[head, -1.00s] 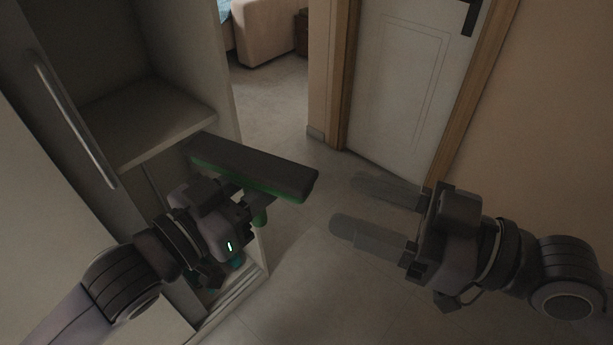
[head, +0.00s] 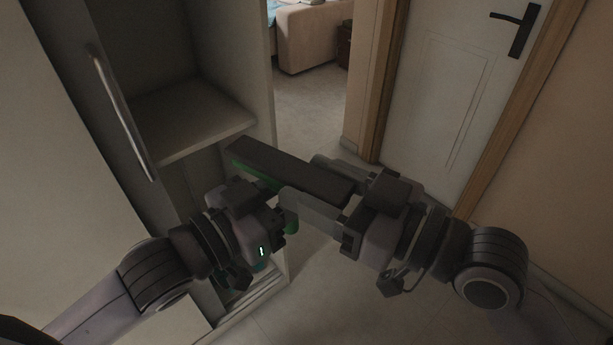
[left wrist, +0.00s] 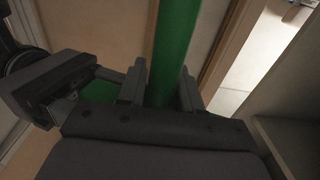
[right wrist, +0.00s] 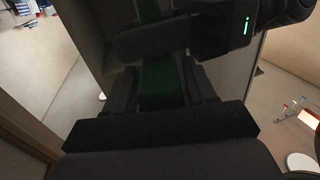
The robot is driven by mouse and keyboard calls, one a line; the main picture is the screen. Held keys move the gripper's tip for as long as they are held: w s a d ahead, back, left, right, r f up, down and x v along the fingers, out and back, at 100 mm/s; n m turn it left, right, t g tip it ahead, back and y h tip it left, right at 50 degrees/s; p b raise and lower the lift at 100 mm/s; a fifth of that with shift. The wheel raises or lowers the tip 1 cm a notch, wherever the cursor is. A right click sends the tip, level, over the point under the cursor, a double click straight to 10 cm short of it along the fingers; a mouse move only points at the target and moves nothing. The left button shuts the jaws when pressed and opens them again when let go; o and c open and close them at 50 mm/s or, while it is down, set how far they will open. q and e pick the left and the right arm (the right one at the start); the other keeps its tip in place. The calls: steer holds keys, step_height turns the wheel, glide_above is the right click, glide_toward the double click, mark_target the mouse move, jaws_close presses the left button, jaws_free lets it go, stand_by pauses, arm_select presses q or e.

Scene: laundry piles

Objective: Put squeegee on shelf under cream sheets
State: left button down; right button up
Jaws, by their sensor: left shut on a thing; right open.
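The squeegee (head: 290,168) has a long dark head with a green edge, held in front of the cabinet in the head view. My left gripper (head: 284,216) is shut on its green handle, which runs between the fingers in the left wrist view (left wrist: 172,45). My right gripper (head: 304,180) is open, with its fingers on either side of the squeegee head's right part. Green shows between those fingers in the right wrist view (right wrist: 160,82). I cannot tell whether they touch it. A shelf (head: 195,125) in the open cabinet looks bare where visible. No cream sheets show.
The cabinet's open door with a long metal handle (head: 122,115) stands at the left. The cabinet's side wall (head: 262,75) is close behind the squeegee. A white door (head: 440,90) is at the right. Floor is free beyond, towards a beige sofa (head: 312,38).

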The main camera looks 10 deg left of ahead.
steer(key=shift+x, duration=0.8)
steer(key=c, duration=0.8)
arm_select(q)
steer(key=c, duration=0.7)
jaws_free()
arm_select(e)
steer(key=shift+c, duration=0.7)
